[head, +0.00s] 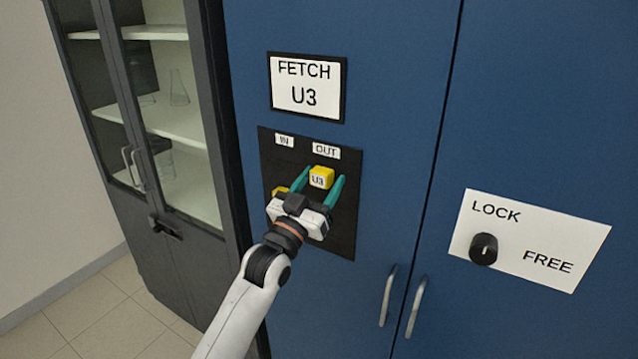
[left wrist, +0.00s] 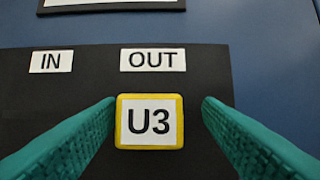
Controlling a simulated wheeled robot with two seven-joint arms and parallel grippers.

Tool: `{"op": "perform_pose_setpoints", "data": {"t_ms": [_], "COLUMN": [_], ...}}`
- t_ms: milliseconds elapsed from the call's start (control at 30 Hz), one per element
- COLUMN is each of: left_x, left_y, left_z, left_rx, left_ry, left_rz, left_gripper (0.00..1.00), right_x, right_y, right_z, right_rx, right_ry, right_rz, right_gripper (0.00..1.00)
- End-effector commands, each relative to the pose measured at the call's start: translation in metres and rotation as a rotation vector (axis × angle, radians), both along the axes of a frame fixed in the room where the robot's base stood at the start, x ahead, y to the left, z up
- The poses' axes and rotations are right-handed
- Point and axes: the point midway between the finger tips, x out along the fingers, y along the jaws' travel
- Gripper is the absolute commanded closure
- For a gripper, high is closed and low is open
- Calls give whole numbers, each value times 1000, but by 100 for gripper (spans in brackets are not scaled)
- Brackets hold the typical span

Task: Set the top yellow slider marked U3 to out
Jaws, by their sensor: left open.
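The yellow slider marked U3 (head: 321,177) is the top one on a black panel (head: 341,222). It stands under the OUT label (head: 326,151), to the right of the IN label (head: 284,140). In the left wrist view the slider (left wrist: 149,122) is also directly below OUT. My left gripper (head: 323,178) is open, with one green finger on each side of the slider. A second yellow piece (head: 280,190) shows partly behind my gripper at the left. My right gripper is not in view.
A sign reading FETCH U3 (head: 306,87) is above the panel on the blue cabinet. A LOCK/FREE plate (head: 530,240) with a black knob (head: 484,249) is at the right. Door handles (head: 388,296) stick out below. A glass-doored cabinet (head: 165,120) stands at the left.

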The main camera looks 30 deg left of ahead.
Motion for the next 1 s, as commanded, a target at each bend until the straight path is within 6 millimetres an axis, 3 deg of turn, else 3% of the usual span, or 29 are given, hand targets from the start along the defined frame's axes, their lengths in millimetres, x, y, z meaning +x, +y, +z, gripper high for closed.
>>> {"op": "perform_pose_setpoints", "data": {"t_ms": [233, 700, 1000], "left_x": [-15, -98, -111], "left_y": [2, 6, 7], "left_z": [-9, -44, -46], "left_rx": [1, 1, 1], "left_ry": [0, 1, 0], "left_rz": [1, -1, -1], "left_gripper": [40, 40, 40], "right_x": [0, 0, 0], "right_y": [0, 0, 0], "right_z": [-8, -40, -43], "right_rx": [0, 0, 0], "right_ry": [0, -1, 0], "right_rz": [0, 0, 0], "right_gripper": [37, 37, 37]}}
